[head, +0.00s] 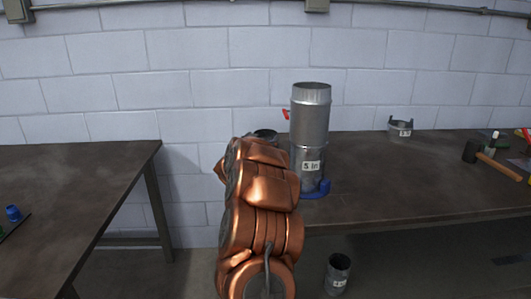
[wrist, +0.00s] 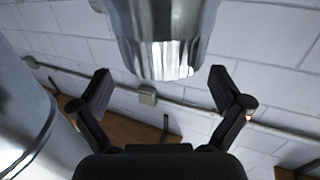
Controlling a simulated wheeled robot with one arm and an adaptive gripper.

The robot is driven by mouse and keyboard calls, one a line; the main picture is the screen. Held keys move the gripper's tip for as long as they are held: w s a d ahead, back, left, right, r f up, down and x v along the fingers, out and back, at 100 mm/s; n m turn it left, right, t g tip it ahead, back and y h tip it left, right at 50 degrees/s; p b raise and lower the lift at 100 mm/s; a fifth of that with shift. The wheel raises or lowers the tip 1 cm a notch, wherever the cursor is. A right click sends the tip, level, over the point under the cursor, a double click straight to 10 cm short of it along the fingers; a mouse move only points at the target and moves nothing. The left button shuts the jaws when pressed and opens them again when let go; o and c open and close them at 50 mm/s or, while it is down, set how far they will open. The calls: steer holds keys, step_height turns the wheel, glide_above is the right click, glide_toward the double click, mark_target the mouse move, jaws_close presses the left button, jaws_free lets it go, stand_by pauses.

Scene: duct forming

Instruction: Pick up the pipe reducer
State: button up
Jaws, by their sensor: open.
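In the head view a tall grey metal duct stack (head: 310,105) stands upright on the right table; its lower section carries a "5 in" label. I cannot tell surely which metal piece is the pipe reducer. In the wrist view a shiny tapered metal piece (wrist: 165,30), with a ridged end, comes in from the top edge, centred between the fingers in the picture and just beyond their tips. My gripper (wrist: 160,84) is open, with nothing between its fingers. In the head view it is hidden behind my copper-coloured arm.
A large metal cylinder (wrist: 25,120) is close at the left in the wrist view. A blue clamp-like part (head: 318,190) lies at the stack's base. A short metal ring (head: 400,128) and a hammer (head: 490,160) lie farther right. Another labelled duct (head: 338,272) stands low, below the table.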

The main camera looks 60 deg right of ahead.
mark_target(266, 133)
steer(key=shift+f+p+x, duration=0.2)
steer(key=shift+p+x, duration=0.1)
steer(key=shift+x, duration=2.1)
steer(key=shift+w, duration=0.2)
steer(key=shift+c, duration=0.2)
steer(key=c, duration=1.6)
steer(key=shift+r, duration=0.1)
steer(key=shift+c, duration=0.2)
